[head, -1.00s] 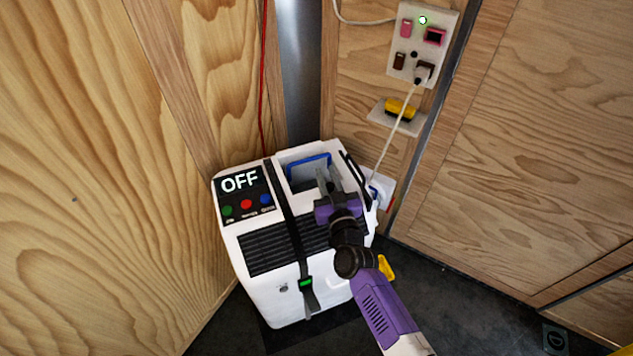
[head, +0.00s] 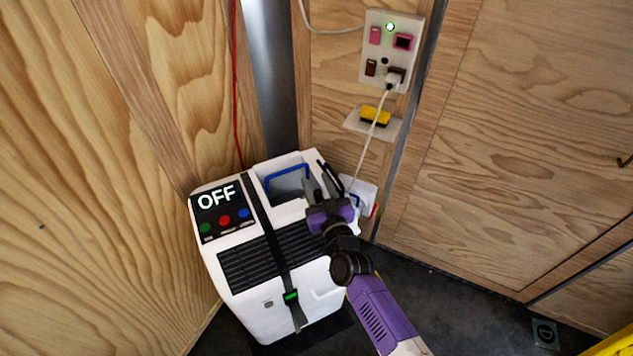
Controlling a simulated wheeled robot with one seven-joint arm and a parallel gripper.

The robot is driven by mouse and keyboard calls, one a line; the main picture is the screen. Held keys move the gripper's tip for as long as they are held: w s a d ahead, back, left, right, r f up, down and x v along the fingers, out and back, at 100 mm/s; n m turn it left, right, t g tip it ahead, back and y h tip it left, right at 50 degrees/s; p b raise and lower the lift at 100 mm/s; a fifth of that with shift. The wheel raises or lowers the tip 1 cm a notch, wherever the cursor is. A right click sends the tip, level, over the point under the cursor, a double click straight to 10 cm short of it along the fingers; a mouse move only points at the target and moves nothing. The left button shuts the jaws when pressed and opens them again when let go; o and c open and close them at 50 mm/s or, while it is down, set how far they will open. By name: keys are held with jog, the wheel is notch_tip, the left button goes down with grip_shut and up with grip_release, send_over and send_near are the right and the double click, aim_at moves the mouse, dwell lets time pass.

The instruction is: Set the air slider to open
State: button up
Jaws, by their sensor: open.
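A yellow block (head: 375,117) sits on a pale plate (head: 388,131) low on the back wall, below the socket panel. It looks like a slider, but its setting is too small to read. My gripper (head: 319,186) is open and empty, over the right edge of the white machine (head: 262,318), beside its top recess. It is below and left of the yellow block and apart from it. It hides part of the machine's right top edge.
The machine's display (head: 216,197) reads OFF above several coloured buttons. A blue handle (head: 287,168) spans its recess and a black strap (head: 266,225) crosses it. A white cord (head: 368,150) hangs from the socket panel (head: 390,50).

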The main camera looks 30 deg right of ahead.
aim_at(321, 194)
jog(key=s, duration=0.2)
jog(key=s+p, duration=0.1)
jog(key=s, duration=0.1)
jog(key=s+a+p, duration=0.1)
jog(key=s, duration=0.2)
jog(key=shift+s, duration=0.15)
dwell(0.3)
